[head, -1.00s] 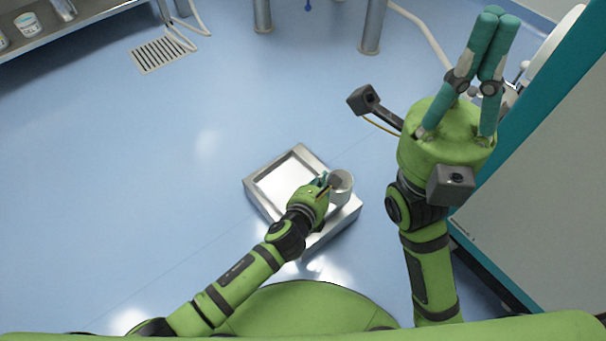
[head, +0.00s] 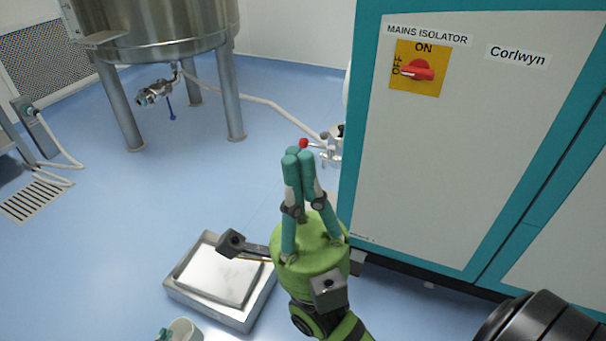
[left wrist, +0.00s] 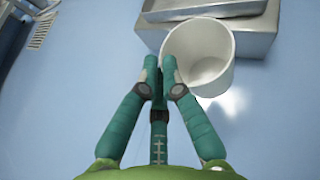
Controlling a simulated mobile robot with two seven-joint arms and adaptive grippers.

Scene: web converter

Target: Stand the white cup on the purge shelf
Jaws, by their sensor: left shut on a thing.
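The white cup (head: 185,331) shows at the bottom edge of the head view, partly cut off. In the left wrist view the cup (left wrist: 199,57) is open-topped and tilted toward the camera. My left gripper (left wrist: 161,68) is shut on the cup's rim at its left side; only its fingertips (head: 165,335) show in the head view. My right gripper (head: 298,154) is shut and empty, fingertips together, in front of the teal and grey cabinet. I cannot make out a purge shelf for certain.
A low steel platform (head: 236,314) with a raised edge stands on the blue floor. The teal and grey cabinet (head: 440,150) with a red isolator switch (head: 417,70) fills the right. A steel tank (head: 160,30) on legs stands behind. Open floor lies left.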

